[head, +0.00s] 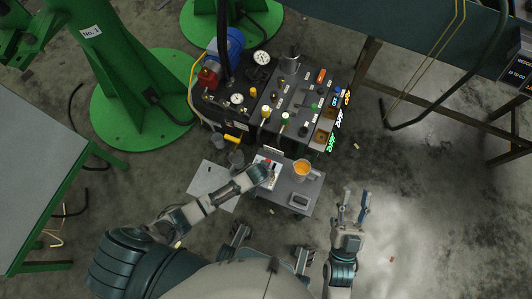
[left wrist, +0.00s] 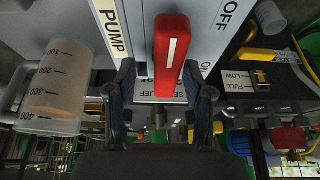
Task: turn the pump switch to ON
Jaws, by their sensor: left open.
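The pump switch's red handle (left wrist: 170,50), with a white stripe, fills the middle of the left wrist view. It sits on a pale panel with a PUMP label (left wrist: 113,28) on its left and OFF lettering (left wrist: 228,15) on its right. My left gripper (left wrist: 165,95) is open, with one finger on each side of the handle's lower end; contact is not clear. In the head view, my left gripper (head: 264,172) is at the small panel and partly hides it. My right gripper (head: 355,207) is open and empty, over the floor.
A beaker of orange liquid (head: 302,170) stands on the small grey table (head: 297,190), right of my left gripper. A graduated container (left wrist: 55,85) is close on the left in the wrist view. Behind is a control panel (head: 290,105) with knobs and gauges. Floor at right is clear.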

